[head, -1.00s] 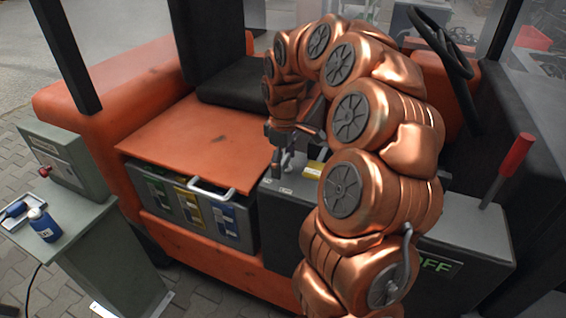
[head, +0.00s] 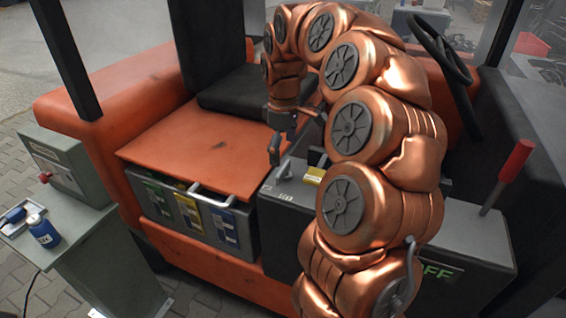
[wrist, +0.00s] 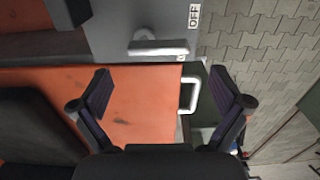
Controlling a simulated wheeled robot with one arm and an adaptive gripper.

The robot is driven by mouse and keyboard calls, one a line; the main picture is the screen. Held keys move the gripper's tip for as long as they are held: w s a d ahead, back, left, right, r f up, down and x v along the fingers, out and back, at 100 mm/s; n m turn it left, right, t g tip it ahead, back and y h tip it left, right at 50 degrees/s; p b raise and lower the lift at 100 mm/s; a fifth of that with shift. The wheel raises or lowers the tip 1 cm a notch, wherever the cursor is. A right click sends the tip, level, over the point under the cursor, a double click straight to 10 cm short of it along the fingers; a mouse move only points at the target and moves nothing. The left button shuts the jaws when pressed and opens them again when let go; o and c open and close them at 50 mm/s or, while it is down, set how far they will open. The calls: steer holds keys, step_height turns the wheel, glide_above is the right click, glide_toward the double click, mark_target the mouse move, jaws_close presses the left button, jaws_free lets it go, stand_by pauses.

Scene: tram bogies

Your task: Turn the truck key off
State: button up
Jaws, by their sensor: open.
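The truck key (wrist: 157,46), a grey T-shaped handle on a round base, sits on the dark grey panel (wrist: 115,18) of the orange truck. A white OFF label (wrist: 194,16) lies beside it. In the head view the key (head: 286,169) is small, close to the fingertips. My gripper (wrist: 163,84) is open and empty, with its two fingers spread apart over the orange cover. The key lies ahead of the fingertips and is not between them. In the head view my gripper (head: 275,152) points down at the panel's left end; its finger gap is hard to see.
A yellow tag (head: 315,175) is on the panel, right of the key. The orange cover (head: 190,142) lies left, above a battery box with a pale handle (head: 213,195). A red-topped lever (head: 516,157) and steering wheel stand right. A side bench (head: 75,236) holds a blue bottle.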

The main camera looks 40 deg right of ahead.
mark_target(284, 168)
steer(key=shift+r, duration=2.7)
steer(key=s+a+f+m, duration=0.1)
steer(key=s+a+f, duration=0.1)
steer(key=s+a, duration=1.05)
steer(key=s+a+f+m+g, duration=0.1)
steer(key=s+a+f+m, duration=0.1)
steer(key=s, duration=0.6)
steer(key=s+a+f+m, duration=0.3)
steer(key=s+a+f, duration=0.2)
steer(key=s+f, duration=0.2)
steer(key=shift+s+a+g, duration=0.2)
steer(key=shift+s+g, duration=0.2)
steer(key=shift+s, duration=0.25)
